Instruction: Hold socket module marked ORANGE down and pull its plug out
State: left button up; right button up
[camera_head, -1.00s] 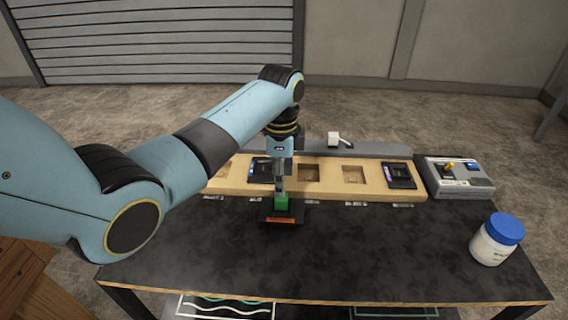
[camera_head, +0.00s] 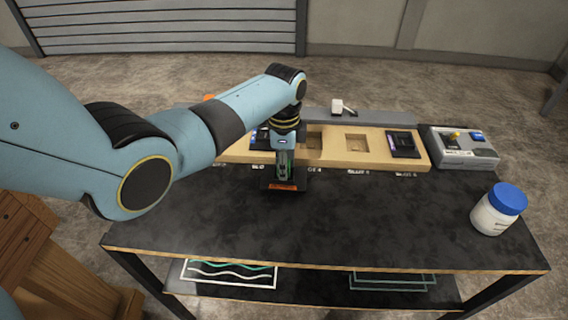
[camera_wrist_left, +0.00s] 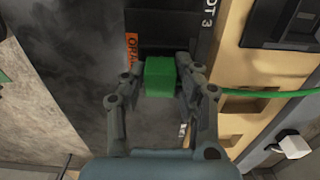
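The socket module with the orange label (camera_head: 283,187) is a dark block lying on the black table in front of the wooden rack; in the left wrist view its label (camera_wrist_left: 132,50) is partly hidden. A green plug (camera_wrist_left: 159,77) stands at the module, with a green cable (camera_wrist_left: 262,93) running right in that view. My left gripper (camera_head: 284,172) is over the module from above. Its fingers (camera_wrist_left: 162,80) stand on either side of the green plug, very close to it; I cannot tell whether both press on it. My right gripper is not in view.
The wooden rack (camera_head: 379,148) has empty pockets and dark modules, one at its right end (camera_head: 403,144). A white plug (camera_head: 341,107) sits on the grey ledge behind. A grey console box (camera_head: 460,148) and a blue-lidded jar (camera_head: 497,211) stand at the right. The front table is clear.

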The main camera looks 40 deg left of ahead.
pick_arm(q)
jog(key=c, duration=0.4)
jog(key=o, duration=1)
notch_tip(320, 180, up, 12)
